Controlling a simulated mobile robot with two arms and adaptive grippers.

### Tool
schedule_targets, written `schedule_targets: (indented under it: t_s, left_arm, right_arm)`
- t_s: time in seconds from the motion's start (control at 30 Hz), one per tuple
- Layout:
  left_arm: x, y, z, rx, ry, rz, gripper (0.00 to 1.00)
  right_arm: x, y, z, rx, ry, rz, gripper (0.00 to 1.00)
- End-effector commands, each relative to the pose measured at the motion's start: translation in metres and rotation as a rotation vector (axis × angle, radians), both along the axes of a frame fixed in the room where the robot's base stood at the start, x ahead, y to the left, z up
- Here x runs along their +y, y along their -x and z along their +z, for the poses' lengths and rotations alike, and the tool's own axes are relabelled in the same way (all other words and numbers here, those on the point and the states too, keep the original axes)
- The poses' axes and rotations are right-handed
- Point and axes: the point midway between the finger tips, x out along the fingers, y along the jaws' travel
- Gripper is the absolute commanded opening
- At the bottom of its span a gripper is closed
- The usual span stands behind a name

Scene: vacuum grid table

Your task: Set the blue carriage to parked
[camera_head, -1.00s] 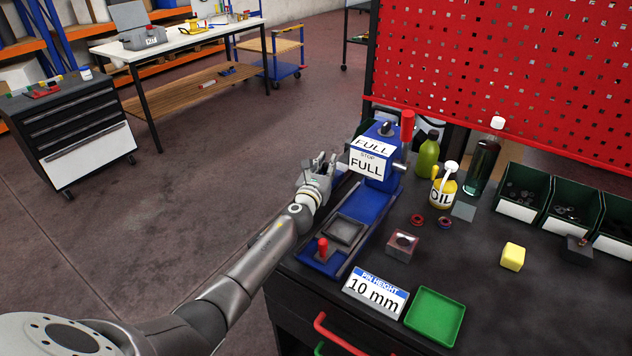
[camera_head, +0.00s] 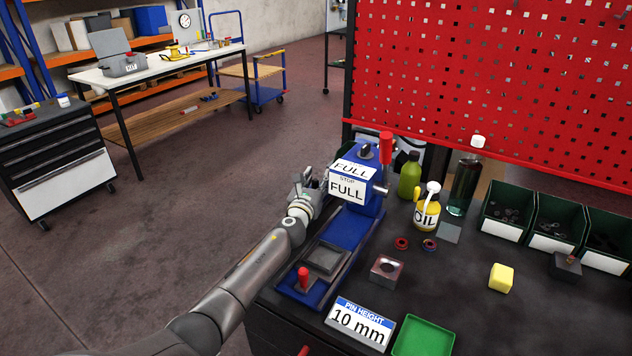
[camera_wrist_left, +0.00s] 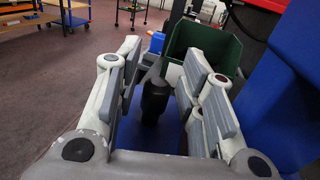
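A blue machine (camera_head: 371,203) stands on the dark bench, with a sign (camera_head: 348,182) reading FULL, STOP, FULL on its upright part. Its long blue base (camera_head: 337,231) carries a grey plate (camera_head: 325,257) and a red knob (camera_head: 303,277) at the front end. I cannot tell which blue part is the carriage. My left gripper (camera_head: 304,184) is left of the upright, beside the sign. In the left wrist view my left gripper (camera_wrist_left: 163,62) is open, with a black knob or post (camera_wrist_left: 154,100) between its fingers, apparently untouched. My right gripper is out of view.
A label (camera_head: 358,322) reads PIN HEIGHT 10 mm, next to a green tray (camera_head: 423,338). A red pegboard (camera_head: 480,75) stands behind. Floor is free at left.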

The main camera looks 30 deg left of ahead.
Motion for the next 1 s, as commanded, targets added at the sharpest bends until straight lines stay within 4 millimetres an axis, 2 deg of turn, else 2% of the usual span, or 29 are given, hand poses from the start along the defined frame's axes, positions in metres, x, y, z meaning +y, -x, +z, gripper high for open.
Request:
schedule_targets:
  t_s: [0.2, 0.47, 0.67, 1.0]
  left_arm:
    - [0.000, 0.000, -0.001, 0.002, 0.000, 0.000, 0.40]
    - [0.000, 0.008, -0.001, 0.000, -0.003, 0.001, 0.40]
    - [-0.005, 0.030, -0.002, 0.003, -0.003, -0.002, 0.40]
    - [-0.015, 0.081, -0.002, 0.002, -0.002, -0.002, 0.40]
  right_arm:
    - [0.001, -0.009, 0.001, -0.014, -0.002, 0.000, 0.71]
    - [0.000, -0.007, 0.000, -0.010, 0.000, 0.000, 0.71]
    - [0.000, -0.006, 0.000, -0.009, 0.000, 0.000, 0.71]
    - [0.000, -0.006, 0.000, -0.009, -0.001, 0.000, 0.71]
